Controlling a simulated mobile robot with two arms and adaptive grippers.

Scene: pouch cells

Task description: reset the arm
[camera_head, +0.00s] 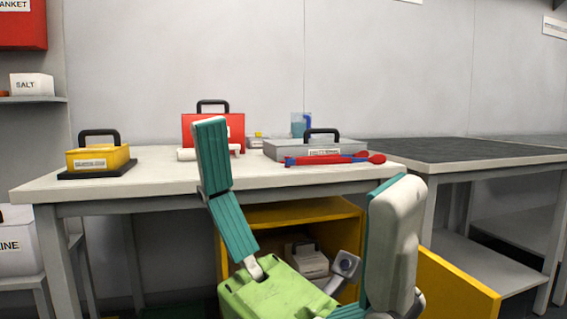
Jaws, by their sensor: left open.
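My left gripper (304,153) rises from the bottom middle of the head view, in front of the white table (150,184). Its green body is low in the picture. Its two teal-padded fingers are spread wide apart, with nothing between them that I can see held. The left finger overlaps the table's front edge and part of the red case (226,126); the right finger stands before the yellow cabinet. My right gripper is not in view.
On the table are a yellow case (97,155), a grey case (290,149) and a red-and-blue tool (330,159). An open yellow cabinet (300,213) beneath holds a pale case (311,263). A dark-topped bench (460,151) at right is clear.

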